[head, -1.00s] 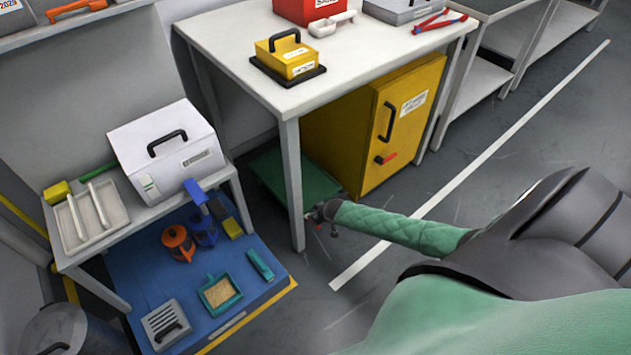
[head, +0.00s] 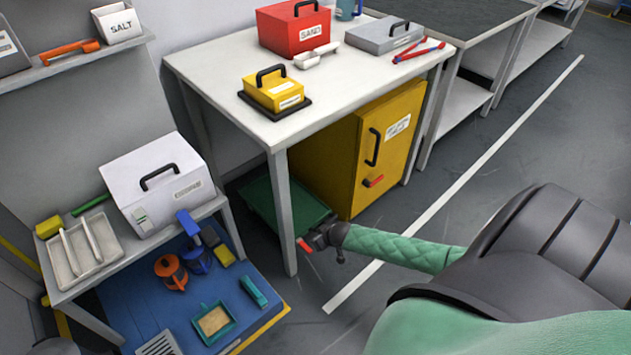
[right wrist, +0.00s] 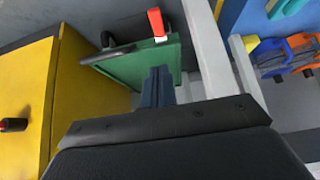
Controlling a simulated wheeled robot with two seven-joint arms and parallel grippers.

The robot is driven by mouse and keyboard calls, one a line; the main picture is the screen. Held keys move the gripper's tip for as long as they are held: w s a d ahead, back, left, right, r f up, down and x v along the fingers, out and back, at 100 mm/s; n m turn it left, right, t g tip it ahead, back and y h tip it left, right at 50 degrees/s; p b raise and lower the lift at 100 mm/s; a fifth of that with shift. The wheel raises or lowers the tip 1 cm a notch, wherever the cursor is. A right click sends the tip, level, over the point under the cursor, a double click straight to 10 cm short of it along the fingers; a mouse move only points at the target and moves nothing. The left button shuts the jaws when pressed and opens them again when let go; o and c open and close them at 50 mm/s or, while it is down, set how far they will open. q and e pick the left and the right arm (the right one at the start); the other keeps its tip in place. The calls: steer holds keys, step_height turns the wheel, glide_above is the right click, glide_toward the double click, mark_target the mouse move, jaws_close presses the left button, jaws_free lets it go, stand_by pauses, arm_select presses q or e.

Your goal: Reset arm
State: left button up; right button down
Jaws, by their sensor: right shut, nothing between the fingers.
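My right arm, in a green quilted sleeve, comes in from the right in the head view. Its gripper (head: 322,238) is low in front of the table, beside the front table leg and near the green platform (head: 262,207) under the table. In the right wrist view the dark fingers (right wrist: 159,78) are together with nothing between them. They show in front of the green platform, which has a black handle (right wrist: 108,50) and a red tab (right wrist: 156,22). Whether the gripper touches any of these I cannot tell. My left gripper is not in view.
A white table (head: 215,68) carries a red box (head: 292,30), a yellow box (head: 272,92) and a grey case (head: 384,36). A yellow cabinet (head: 400,145) stands beneath. A white box (head: 157,180) sits on the left bench, above a blue mat (head: 135,300). Open floor lies right.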

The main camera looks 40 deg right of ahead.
stand_by(0.6)
